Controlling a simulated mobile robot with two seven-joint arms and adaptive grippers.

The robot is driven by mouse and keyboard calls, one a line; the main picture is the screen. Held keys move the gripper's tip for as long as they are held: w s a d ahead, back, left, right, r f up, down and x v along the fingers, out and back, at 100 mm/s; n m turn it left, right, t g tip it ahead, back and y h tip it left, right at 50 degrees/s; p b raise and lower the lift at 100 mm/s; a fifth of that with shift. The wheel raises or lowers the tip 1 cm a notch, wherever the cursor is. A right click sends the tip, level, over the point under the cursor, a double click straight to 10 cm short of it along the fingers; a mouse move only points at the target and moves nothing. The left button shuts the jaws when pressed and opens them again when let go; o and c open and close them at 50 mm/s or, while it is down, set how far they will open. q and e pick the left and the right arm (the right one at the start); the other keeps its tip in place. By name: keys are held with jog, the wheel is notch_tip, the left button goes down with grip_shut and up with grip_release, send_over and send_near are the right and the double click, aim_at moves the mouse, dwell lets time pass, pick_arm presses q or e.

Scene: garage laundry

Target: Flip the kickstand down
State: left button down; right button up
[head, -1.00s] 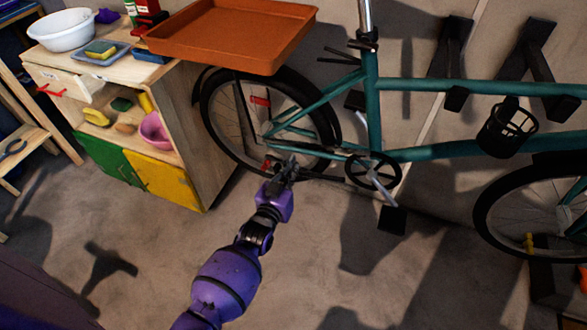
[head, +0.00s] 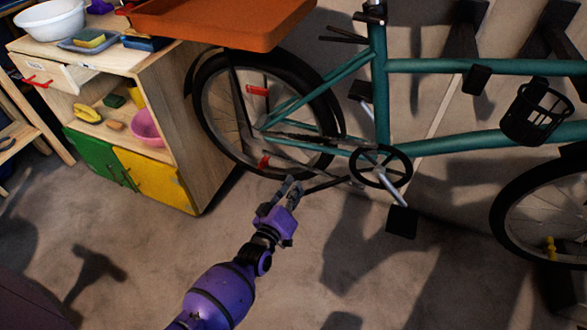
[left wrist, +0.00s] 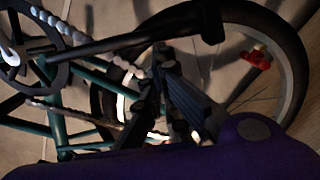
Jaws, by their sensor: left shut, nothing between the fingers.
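The teal bicycle (head: 430,141) stands at the back against the wall. Its kickstand is a dark bar (head: 328,184) below the frame, running from near the crank back toward the rear wheel and slightly down. My left gripper (head: 291,184) is shut and empty, at the bar's free end by the lower edge of the rear wheel (head: 208,118). In the left wrist view the thick black kickstand (left wrist: 125,43) crosses above the gripper fingers (left wrist: 168,75), its end close to them; I cannot tell whether they touch. My right gripper is out of view.
The crank and pedal (head: 401,221) stand right of the gripper. A wooden cabinet (head: 205,130) is on the left, and an orange tray (head: 225,25) is above the rear wheel. The concrete floor in front is clear.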

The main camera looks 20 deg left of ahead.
pick_arm(q)
jog(key=d+f+n+b, duration=0.7)
jog(key=shift+d+f+n+b, duration=0.3)
jog(key=shift+n+b, duration=0.05)
jog(key=shift+n, duration=0.05)
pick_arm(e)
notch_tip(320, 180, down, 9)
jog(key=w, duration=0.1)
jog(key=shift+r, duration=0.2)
pick_arm(q)
jog(key=shift+s+d+t+h, duration=0.1)
jog(key=shift+t+h, duration=0.2)
